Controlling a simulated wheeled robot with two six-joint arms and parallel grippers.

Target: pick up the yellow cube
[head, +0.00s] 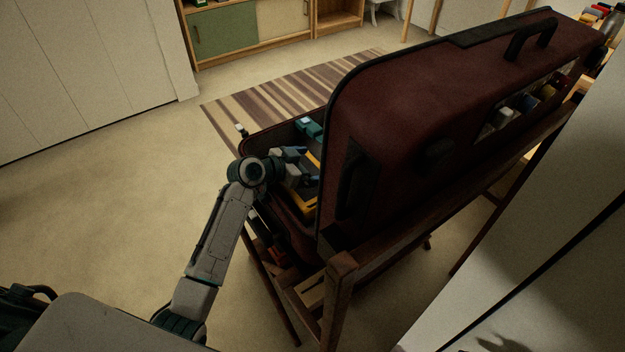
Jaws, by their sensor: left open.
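The dark red suitcase (440,110) stands open on a wooden rack, its raised lid hiding much of its inside from me. My left arm reaches over the near-left edge, and my left gripper (296,167) is over the opening, among the contents. It is open; its fingertips are hard to make out. A yellow-orange edge (304,211) shows below the gripper, but I cannot tell whether it belongs to a cube. No yellow cube can be made out clearly. My right gripper is out of view.
Teal and white items (309,128) lie at the far end of the suitcase. The wooden rack (338,290) has posts close to the lid. A striped rug (265,95) and a low cabinet (225,35) are behind. Carpet on the left is clear.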

